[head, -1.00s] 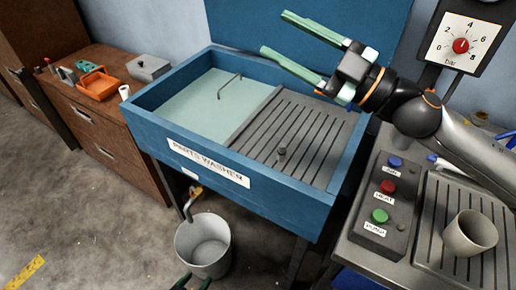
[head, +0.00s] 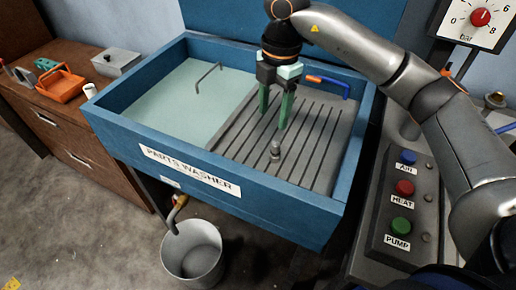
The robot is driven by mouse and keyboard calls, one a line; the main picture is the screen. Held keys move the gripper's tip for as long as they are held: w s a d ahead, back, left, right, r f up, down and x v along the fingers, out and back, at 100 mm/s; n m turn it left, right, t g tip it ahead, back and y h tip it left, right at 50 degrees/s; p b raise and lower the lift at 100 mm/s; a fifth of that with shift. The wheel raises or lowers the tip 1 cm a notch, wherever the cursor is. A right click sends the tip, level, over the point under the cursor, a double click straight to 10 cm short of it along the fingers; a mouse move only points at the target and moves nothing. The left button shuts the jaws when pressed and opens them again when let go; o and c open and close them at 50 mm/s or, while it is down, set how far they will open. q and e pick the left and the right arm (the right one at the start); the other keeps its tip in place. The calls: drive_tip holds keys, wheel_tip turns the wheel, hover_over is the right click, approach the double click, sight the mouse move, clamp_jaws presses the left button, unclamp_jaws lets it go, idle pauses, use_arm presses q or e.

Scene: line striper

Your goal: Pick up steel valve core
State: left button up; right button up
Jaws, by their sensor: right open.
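The steel valve core (head: 275,151) is a small grey stepped piece standing upright on the ribbed drain board (head: 235,141) of the blue parts washer (head: 265,210). My right gripper (head: 273,118) points down over the drain board, its two green fingers parted and nothing between them. The fingertips look above and a little behind the valve core, apart from it. My left gripper is out of the picture, though a dark piece at the bottom edge is unclear.
The washer's basin (head: 165,105) lies left of the drain board. An orange and blue tool (head: 328,84) lies at the board's back. A control box with AIR, HEAT and PUMP buttons (head: 403,187) stands right. A bucket (head: 192,250) is below.

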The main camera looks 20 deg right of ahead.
sight(276, 143)
drive_tip(key=shift+h, duration=0.3)
drive_tip(key=f, duration=0.8)
drive_tip(key=d+f, duration=0.1)
drive_tip(key=f, duration=0.3)
drive_tip(key=shift+w+d+f, duration=0.1)
drive_tip(key=shift+w+f, duration=0.05)
drive_tip(key=shift+f, duration=0.1)
drive_tip(key=shift+c, duration=0.4)
clamp_jaws()
